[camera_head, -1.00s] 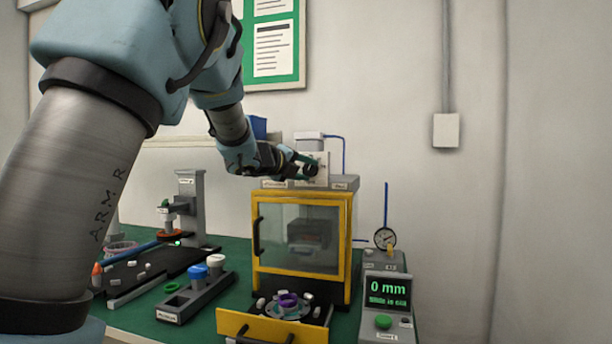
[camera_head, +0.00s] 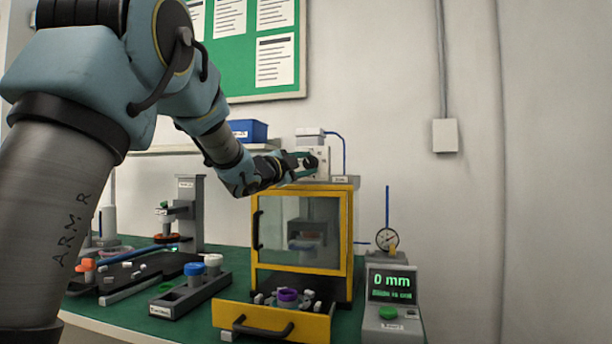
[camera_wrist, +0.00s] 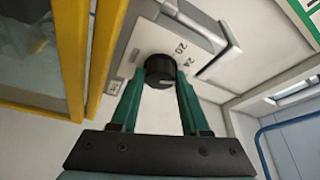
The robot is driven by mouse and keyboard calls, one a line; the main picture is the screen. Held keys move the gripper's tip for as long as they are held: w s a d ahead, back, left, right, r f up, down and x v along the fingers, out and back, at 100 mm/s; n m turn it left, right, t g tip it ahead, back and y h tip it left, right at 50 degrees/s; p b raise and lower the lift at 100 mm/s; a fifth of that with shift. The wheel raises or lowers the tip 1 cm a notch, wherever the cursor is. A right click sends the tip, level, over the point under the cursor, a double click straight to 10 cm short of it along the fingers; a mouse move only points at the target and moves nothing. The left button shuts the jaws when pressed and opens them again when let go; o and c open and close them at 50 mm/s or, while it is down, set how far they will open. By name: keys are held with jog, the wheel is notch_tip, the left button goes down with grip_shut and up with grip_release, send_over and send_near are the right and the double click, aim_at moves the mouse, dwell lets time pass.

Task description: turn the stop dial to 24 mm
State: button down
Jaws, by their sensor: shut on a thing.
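The stop dial (camera_wrist: 160,72) is a black round knob on a pale plate (camera_wrist: 185,35) on top of the yellow-framed press. In the wrist view the plate shows the marks 20 and 24 beside the knob; other marks are hidden or too small to read. My gripper (camera_wrist: 158,80) has its green fingers closed on both sides of the dial. In the head view the gripper (camera_head: 303,164) reaches the dial (camera_head: 311,162) from the left. I cannot tell for sure which mark the dial points to.
The yellow cabinet (camera_head: 346,240) has a clear door and an open drawer (camera_head: 265,322) holding a purple ring (camera_head: 288,295). A grey display box (camera_head: 392,310) at right reads 0 mm. A dial gauge (camera_head: 387,238) stands behind it. A rack (camera_head: 185,303) with caps sits left.

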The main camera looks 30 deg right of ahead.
jog(key=shift+f+n+t+b, duration=0.15)
jog(key=shift+n+t+b, duration=0.35)
jog(key=shift+n+b, duration=0.55)
jog(key=shift+n, duration=0.25)
jog(key=shift+c, duration=1.9)
grip_release()
jog(key=b+v, duration=0.1)
jog(key=v, duration=0.9)
jog(key=shift+s+a+f, duration=0.15)
jog(key=shift+a+f, duration=0.05)
jog(key=shift+a, duration=0.15)
